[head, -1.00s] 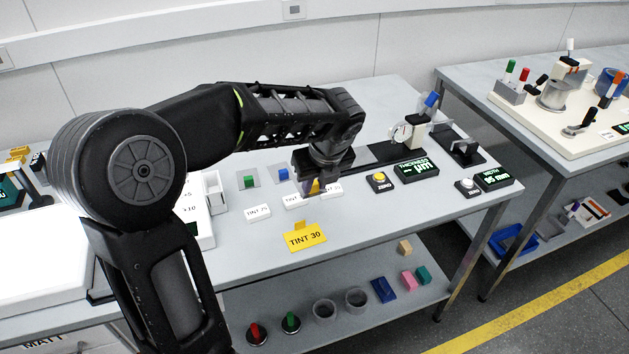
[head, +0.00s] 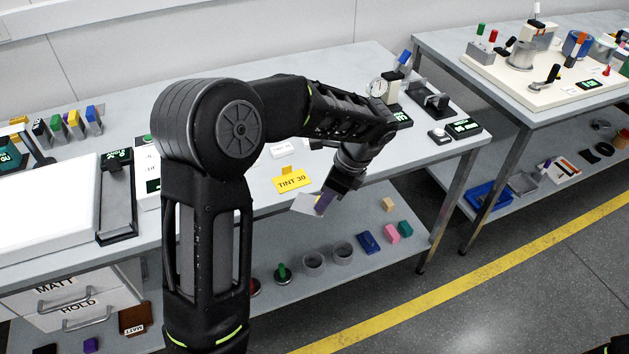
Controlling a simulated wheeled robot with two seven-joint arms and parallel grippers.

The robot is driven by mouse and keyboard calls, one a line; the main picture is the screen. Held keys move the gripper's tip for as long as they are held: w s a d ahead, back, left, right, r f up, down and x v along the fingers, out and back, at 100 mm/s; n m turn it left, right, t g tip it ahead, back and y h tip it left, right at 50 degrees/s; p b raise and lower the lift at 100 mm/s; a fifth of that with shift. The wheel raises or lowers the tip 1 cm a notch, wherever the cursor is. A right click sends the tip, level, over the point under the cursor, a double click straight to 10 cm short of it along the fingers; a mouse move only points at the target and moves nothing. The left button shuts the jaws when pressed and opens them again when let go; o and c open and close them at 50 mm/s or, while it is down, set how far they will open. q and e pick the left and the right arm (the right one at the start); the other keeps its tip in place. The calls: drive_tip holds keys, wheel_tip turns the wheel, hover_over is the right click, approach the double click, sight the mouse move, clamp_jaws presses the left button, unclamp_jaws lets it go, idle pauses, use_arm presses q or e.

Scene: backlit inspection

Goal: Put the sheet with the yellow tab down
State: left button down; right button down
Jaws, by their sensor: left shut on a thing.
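My left gripper (head: 328,199) is beyond the front edge of the near table, in the air above the lower shelf. It is shut on a thin sheet (head: 305,204), which shows as a pale, tilted piece with a violet-grey part beside the fingers. I cannot make out its yellow tab in this view. A yellow card reading TINT 30 (head: 291,181) stands on the table just left of and behind the sheet. My right gripper is out of view.
A bright white light panel (head: 45,212) lies at the table's left. Drawers marked MATT and HOLD (head: 75,308) are under it. The lower shelf holds grey cups (head: 313,264) and coloured blocks (head: 367,242). A second bench (head: 470,85) stands at the right.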

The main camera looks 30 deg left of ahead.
use_arm(q)
drive_tip(key=d+f+n+g+h, duration=0.3)
drive_tip(key=d+f+n+h, duration=0.1)
drive_tip(key=d+f+n, duration=0.6)
wheel_tip(320, 180, down, 4)
drive_tip(key=n, duration=0.5)
drive_tip(key=shift+w+d+r+n+g, duration=0.15)
drive_tip(key=shift+d+n+g, duration=0.1)
drive_tip(key=shift+n+g, duration=0.05)
drive_tip(key=shift+a, duration=0.1)
